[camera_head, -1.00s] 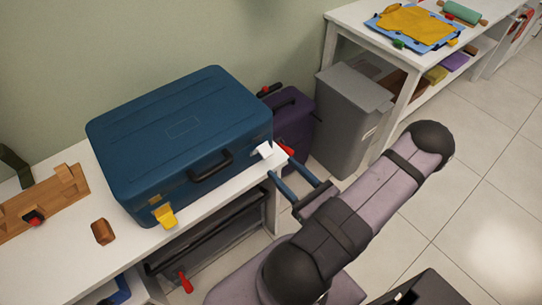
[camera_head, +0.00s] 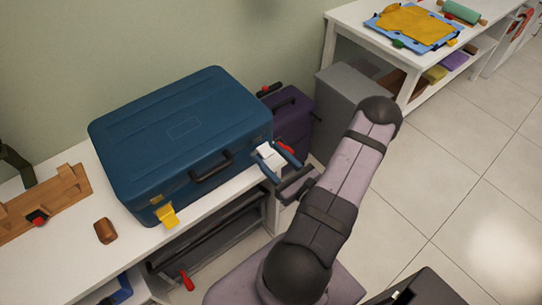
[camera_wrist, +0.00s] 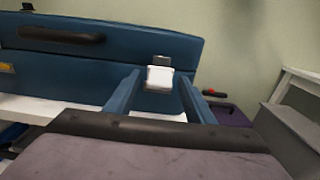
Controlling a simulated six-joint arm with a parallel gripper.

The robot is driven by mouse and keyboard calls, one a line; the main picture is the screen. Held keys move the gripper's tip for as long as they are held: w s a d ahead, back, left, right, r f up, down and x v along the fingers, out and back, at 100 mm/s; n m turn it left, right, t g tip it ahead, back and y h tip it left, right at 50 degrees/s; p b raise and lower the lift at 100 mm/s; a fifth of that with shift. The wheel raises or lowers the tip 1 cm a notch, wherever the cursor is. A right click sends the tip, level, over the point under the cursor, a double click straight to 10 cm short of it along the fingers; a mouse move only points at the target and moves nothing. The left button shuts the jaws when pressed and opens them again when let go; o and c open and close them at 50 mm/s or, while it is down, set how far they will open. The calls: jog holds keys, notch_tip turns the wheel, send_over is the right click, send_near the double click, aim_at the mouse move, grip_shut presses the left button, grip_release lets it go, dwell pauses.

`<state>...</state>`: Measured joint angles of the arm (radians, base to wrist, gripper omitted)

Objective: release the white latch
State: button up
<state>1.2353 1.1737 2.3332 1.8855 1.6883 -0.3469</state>
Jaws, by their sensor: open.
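The blue suitcase (camera_head: 185,135) lies shut on the white bench. The white latch (camera_head: 268,157) is at the right end of its front side; in the wrist view the white latch (camera_wrist: 159,78) hangs below a small metal catch. A yellow latch (camera_head: 167,215) is near the left end of the front and stands out from the case. My gripper (camera_head: 279,160) is open, its two blue fingers on either side of the white latch. In the wrist view my gripper (camera_wrist: 158,92) has the latch between its fingertips, with a gap seen on each side; contact cannot be told.
A black handle (camera_head: 211,166) sticks out of the suitcase front between the latches. A purple case (camera_head: 291,125) and a grey bin (camera_head: 347,103) stand right of the bench. A brown object (camera_head: 106,230) lies on the bench's front left.

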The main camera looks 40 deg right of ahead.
jog(key=c, duration=1.1)
jog(key=shift+o, duration=0.2)
jog(key=f+t+b, duration=0.1)
jog(key=b, duration=0.2)
jog(key=f+t+b, duration=0.1)
jog(key=t+b, duration=0.1)
jog(key=b, duration=0.2)
jog(key=shift+s, duration=0.3)
jog(key=shift+r, duration=0.1)
jog(key=o, duration=1.1)
jog(key=shift+c, duration=0.2)
